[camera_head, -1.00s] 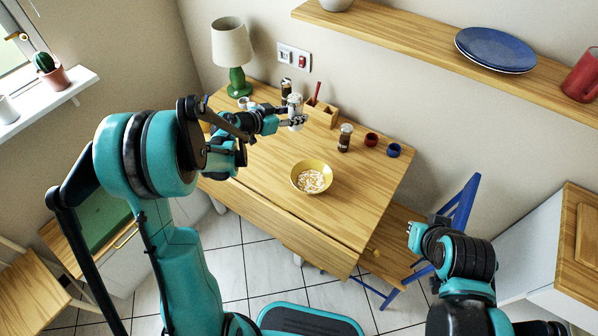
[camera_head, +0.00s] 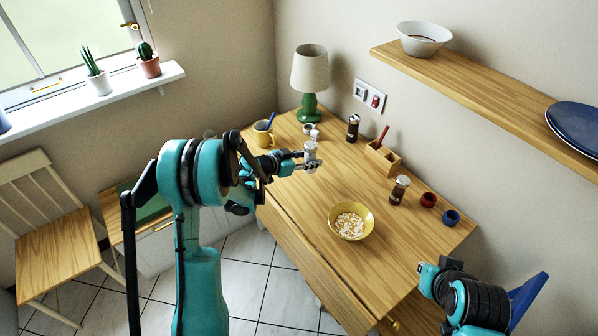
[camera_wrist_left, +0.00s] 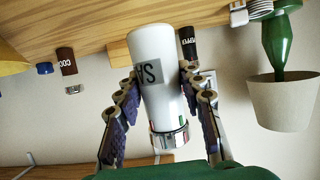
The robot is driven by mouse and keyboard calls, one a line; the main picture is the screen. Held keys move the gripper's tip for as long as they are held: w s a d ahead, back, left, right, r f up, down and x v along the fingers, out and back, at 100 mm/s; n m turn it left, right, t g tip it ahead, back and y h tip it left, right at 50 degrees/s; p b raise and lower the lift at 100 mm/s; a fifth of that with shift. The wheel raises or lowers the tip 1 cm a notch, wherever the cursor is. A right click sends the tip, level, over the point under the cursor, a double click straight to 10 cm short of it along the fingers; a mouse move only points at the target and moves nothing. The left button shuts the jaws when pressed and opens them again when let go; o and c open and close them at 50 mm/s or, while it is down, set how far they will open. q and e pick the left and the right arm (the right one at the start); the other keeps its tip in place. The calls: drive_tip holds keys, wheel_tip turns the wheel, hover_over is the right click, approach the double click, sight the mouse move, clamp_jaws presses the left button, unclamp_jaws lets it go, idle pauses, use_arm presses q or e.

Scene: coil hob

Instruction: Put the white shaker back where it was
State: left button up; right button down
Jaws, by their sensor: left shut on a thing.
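The white shaker (camera_head: 311,150) has a silver cap and a grey label with dark letters, partly readable in the left wrist view (camera_wrist_left: 158,75). My left gripper (camera_head: 306,163) is shut on it, one finger on each side, over the back left part of the wooden table (camera_head: 290,200). The shaker looks upright; I cannot tell whether its base touches the table. My right gripper (camera_head: 428,277) is at the table's front right edge, apart from the shaker; its fingers are too small to read.
A dark shaker (camera_head: 353,128) stands by the green lamp (camera_head: 309,105). Another (camera_head: 399,190) stands near red (camera_head: 428,200) and blue (camera_head: 451,217) cups. A wooden holder (camera_head: 382,158), yellow bowl (camera_head: 351,221) and yellow mug (camera_head: 263,134) also stand on the table.

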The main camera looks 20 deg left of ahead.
use_arm(q)
drive_tip(key=a+f, duration=0.1)
drive_tip(key=w+a+f+b, duration=0.1)
drive_tip(key=a, duration=0.1)
drive_tip(key=shift+w+a+f, duration=0.2)
drive_tip(key=shift+a+f, duration=0.05)
drive_tip(key=shift+f, duration=0.05)
wheel_tip(320, 180, down, 4)
drive_tip(key=shift+r+b, duration=0.1)
drive_tip(key=shift+b, duration=1)
drive_tip(key=shift+r, duration=0.1)
drive_tip(key=shift+d, duration=0.1)
drive_tip(key=o, duration=1.2)
